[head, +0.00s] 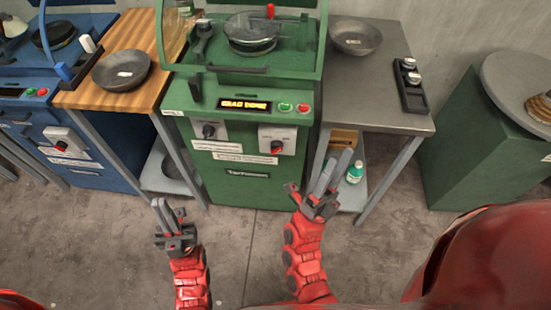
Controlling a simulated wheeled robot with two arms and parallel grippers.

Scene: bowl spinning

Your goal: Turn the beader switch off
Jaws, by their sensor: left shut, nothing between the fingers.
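The green machine (238,184) stands ahead with two switch boxes on its front. The left box has a black knob (209,131); the right box has a red knob (276,147). The labels are too small to read, so I cannot tell which is the beader switch. My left gripper (163,208) is shut and empty, low and left of the machine, apart from both knobs. My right gripper (332,170) is below and right of the red knob, apart from it; its finger gap is unclear.
A lit display (244,104) sits beside green and red buttons (303,108). A metal table (390,110) on the right holds a bowl (356,37) and a black tray (410,90). A wooden-topped table (135,35) with a dark bowl (121,70) is left. Floor in front is clear.

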